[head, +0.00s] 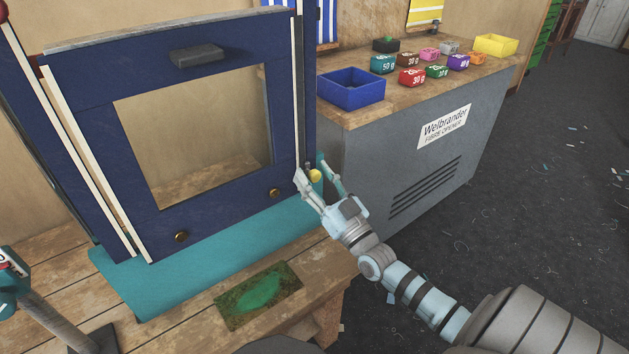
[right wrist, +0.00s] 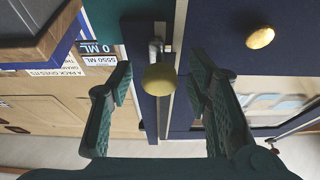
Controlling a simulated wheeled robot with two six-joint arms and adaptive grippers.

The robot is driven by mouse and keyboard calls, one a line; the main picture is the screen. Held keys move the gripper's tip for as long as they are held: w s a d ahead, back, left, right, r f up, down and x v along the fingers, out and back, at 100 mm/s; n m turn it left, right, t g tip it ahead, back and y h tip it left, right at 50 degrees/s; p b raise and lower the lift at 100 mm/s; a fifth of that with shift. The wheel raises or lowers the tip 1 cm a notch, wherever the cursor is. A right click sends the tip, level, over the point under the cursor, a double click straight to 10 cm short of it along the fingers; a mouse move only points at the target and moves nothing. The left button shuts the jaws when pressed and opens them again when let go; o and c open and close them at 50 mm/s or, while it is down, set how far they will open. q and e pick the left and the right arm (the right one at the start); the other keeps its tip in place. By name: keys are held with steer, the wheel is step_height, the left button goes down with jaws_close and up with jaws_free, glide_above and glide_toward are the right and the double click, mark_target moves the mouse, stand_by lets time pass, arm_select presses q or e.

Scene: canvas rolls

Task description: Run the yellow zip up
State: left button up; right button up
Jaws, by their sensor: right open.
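The yellow zip pull (head: 315,175) is a small ball low on the right-hand zip (head: 299,90), whose pale strip runs up the right edge of the navy canvas panel (head: 86,95). My right gripper (head: 311,167) is open at the pull, with one finger on each side. In the right wrist view the yellow pull (right wrist: 160,78) sits between the open fingers (right wrist: 160,72), with visible gaps on both sides. A grey metal slider shows just beyond it. I cannot judge the remaining depth between fingertips and pull. My left gripper is not in view.
The panel has a clear window, brass studs (head: 181,236) and a grey block (head: 197,55). A teal mat (head: 150,285) lies below. A grey cabinet (head: 400,175) stands close right of the gripper, bearing a blue bin (head: 351,88) and several small coloured boxes.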

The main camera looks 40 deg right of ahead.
steer(key=shift+w, duration=0.1)
jaws_close()
stand_by(0.3)
